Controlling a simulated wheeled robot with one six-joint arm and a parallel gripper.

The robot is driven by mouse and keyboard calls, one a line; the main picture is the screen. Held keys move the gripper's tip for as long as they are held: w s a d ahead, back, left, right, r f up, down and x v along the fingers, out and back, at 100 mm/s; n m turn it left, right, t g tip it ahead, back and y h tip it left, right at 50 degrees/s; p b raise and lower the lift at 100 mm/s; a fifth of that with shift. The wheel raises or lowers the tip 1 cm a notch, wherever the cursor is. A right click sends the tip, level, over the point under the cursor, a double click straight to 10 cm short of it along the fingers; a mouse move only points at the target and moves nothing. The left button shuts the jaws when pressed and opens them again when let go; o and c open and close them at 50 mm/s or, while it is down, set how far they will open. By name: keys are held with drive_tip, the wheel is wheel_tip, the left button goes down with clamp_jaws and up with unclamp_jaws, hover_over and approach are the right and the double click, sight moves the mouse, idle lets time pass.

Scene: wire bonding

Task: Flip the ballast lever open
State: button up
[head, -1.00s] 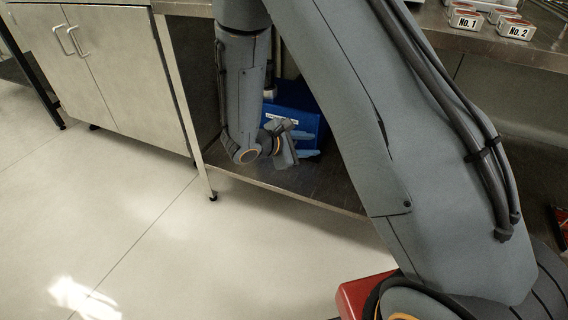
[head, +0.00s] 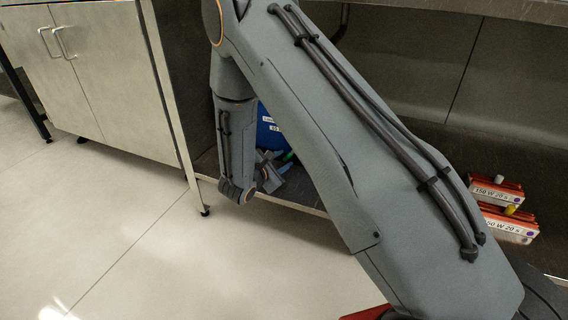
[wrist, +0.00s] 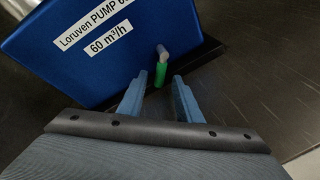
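A blue pump box (wrist: 115,45) with white labels, reading "Loruven PUMP" and "60 m³/h", stands on the dark lower shelf in the wrist view. In the head view the pump (head: 268,137) is partly hidden behind my arm. A short lever with a green grip (wrist: 160,76) and a greyish upper part sticks out near the pump's base. A bit of green also shows in the head view (head: 289,156). My gripper (wrist: 160,80) is open, with its two blue fingers apart and the green grip seen between and just beyond their tips. I cannot tell whether they touch it.
The shelf (wrist: 255,100) is bare to the right of the pump. A metal cabinet (head: 100,90) and a table leg (head: 180,130) stand to the left. Red-and-white boxes marked "150 W 20 s" (head: 497,190) sit at the right. The floor (head: 130,240) in front is clear.

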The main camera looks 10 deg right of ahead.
sight(290, 169)
drive_tip(key=shift+b+x, duration=0.3)
drive_tip(key=shift+x, duration=0.65)
drive_tip(key=shift+c, duration=0.5)
clamp_jaws()
drive_tip(key=shift+s, duration=0.1)
drive_tip(key=n+p, duration=0.1)
drive_tip(key=n+h+p, duration=0.1)
drive_tip(key=p, duration=0.1)
drive_tip(key=shift+s+d+f+n+g, duration=0.2)
drive_tip(key=shift+s+d+n+g, duration=0.05)
drive_tip(key=shift+d+n+g, duration=0.05)
drive_tip(key=shift+s+d+f+n+h+p, duration=0.15)
drive_tip(key=shift+d+n+h+p, duration=0.1)
drive_tip(key=shift+n+h+p, duration=0.35)
drive_tip(key=shift+s+d+f+n+h+p, duration=0.2)
drive_tip(key=shift+n+h+p, duration=0.15)
drive_tip(key=shift+n, duration=0.45)
